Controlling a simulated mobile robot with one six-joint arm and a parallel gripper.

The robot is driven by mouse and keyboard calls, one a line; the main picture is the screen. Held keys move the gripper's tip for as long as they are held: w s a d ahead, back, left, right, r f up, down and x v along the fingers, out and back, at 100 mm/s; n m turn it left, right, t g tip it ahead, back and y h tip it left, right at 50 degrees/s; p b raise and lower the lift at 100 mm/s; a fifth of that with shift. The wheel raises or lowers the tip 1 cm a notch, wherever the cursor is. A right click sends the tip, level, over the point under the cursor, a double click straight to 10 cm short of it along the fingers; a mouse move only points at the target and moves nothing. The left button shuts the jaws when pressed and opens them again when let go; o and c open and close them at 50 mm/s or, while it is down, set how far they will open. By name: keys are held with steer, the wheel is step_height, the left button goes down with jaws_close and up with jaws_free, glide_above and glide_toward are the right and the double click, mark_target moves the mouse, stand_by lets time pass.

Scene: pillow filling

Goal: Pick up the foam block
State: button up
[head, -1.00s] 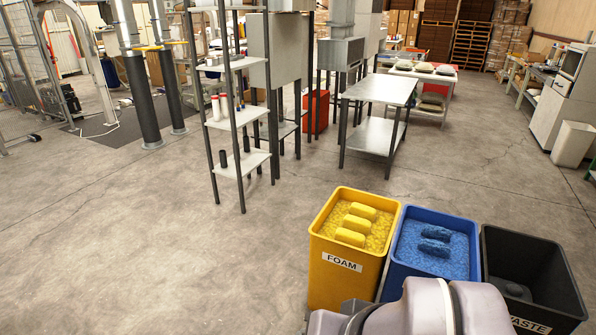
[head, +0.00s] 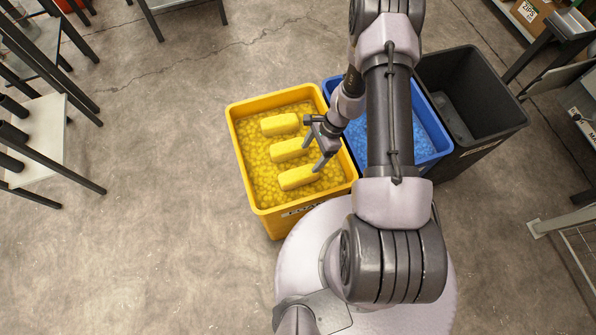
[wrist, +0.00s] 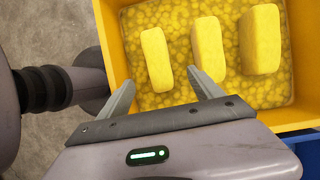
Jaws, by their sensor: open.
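Three yellow foam blocks lie in a row on yellow foam bits in the yellow bin (head: 262,207): a near one (head: 298,177), a middle one (head: 290,149) and a far one (head: 280,124). My gripper (head: 313,144) is open and empty over the bin's right side. In the wrist view my gripper (wrist: 161,77) has its fingers spread, with the near block (wrist: 157,60) showing between and beyond the tips. The middle block (wrist: 210,46) and far block (wrist: 260,40) are right of it. I see no contact with any block. I cannot tell the height gap.
The blue bin (head: 437,146), with blue bits inside, stands right of the yellow bin, partly hidden by my arm. A black bin (head: 497,117) stands further right. Shelving (head: 40,130) is at the left. Open floor (head: 170,200) lies left of the yellow bin.

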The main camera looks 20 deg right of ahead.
steer(key=b, duration=0.6)
glide_toward(289, 180)
steer(key=f, duration=0.1)
steer(key=s+f, duration=0.1)
steer(key=f, duration=0.1)
steer(key=s+f, duration=0.1)
steer(key=f, duration=0.1)
steer(key=shift+a+f, duration=0.2)
steer(key=shift+a, duration=0.15)
steer(key=shift+r, duration=0.1)
steer(key=shift+p, duration=0.3)
steer(key=shift+c, duration=0.2)
steer(key=c, duration=1.4)
